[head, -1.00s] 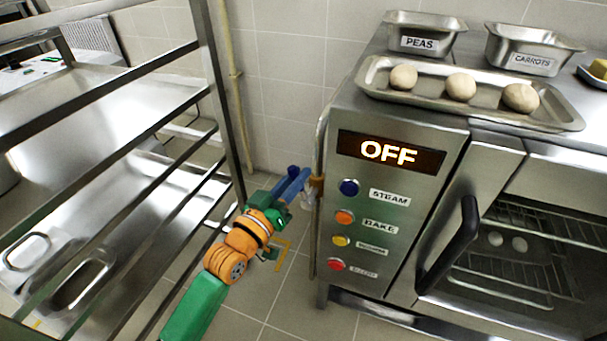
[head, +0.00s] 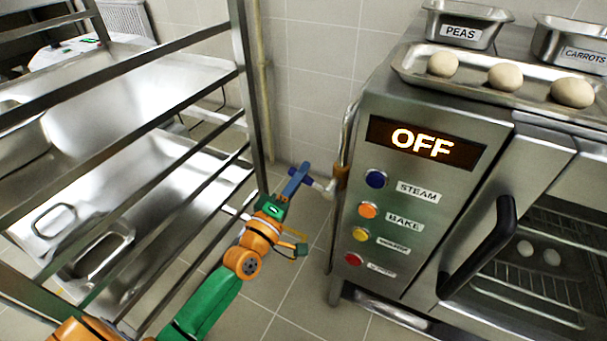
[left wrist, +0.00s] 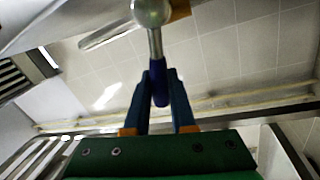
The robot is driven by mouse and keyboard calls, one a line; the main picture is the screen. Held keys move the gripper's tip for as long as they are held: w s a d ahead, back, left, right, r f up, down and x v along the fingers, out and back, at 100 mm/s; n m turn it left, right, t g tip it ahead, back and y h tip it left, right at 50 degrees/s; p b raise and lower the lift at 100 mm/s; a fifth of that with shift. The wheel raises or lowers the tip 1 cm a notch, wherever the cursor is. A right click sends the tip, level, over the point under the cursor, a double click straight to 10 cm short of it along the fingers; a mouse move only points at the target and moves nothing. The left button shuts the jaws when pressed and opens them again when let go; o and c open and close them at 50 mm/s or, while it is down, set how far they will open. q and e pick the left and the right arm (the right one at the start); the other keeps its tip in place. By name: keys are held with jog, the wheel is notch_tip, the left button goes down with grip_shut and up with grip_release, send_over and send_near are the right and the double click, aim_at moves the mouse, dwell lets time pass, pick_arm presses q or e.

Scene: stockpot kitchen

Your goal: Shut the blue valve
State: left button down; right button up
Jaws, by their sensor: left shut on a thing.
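The blue valve (head: 329,188) sits on a pipe at the left side of the steel oven. Its silver stem sticks out to the left, and its blue grip is partly hidden by my fingers in the head view. In the left wrist view the silver stem (left wrist: 156,43) runs from a round knob down to the blue grip (left wrist: 160,88). My left gripper (head: 299,175) is shut on this blue grip, with one finger on each side in the left wrist view (left wrist: 160,78). My right gripper is not in view.
The oven's display (head: 424,142) reads OFF, above several coloured buttons. A steel rack (head: 245,80) with shelves stands close on the left of my left arm. A tray (head: 530,100) with dough balls is on the oven. Tiled floor shows between rack and oven.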

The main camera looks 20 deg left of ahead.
pick_arm(q)
jog(key=shift+a+f+n+y+b, duration=0.1)
jog(key=shift+f+n+y+b, duration=0.3)
jog(key=shift+n, duration=0.55)
jog(key=shift+a+f+n+y+b, duration=0.15)
jog(key=shift+f+n, duration=0.45)
jog(key=shift+n, duration=0.35)
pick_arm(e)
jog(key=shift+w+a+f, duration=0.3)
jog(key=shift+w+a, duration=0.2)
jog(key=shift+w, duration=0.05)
pick_arm(q)
jog(key=shift+d, duration=0.1)
jog(key=c, duration=1)
grip_release()
jog(key=shift+c, duration=0.2)
jog(key=s+f, duration=0.1)
jog(key=s, duration=0.6)
jog(key=shift+f, duration=0.25)
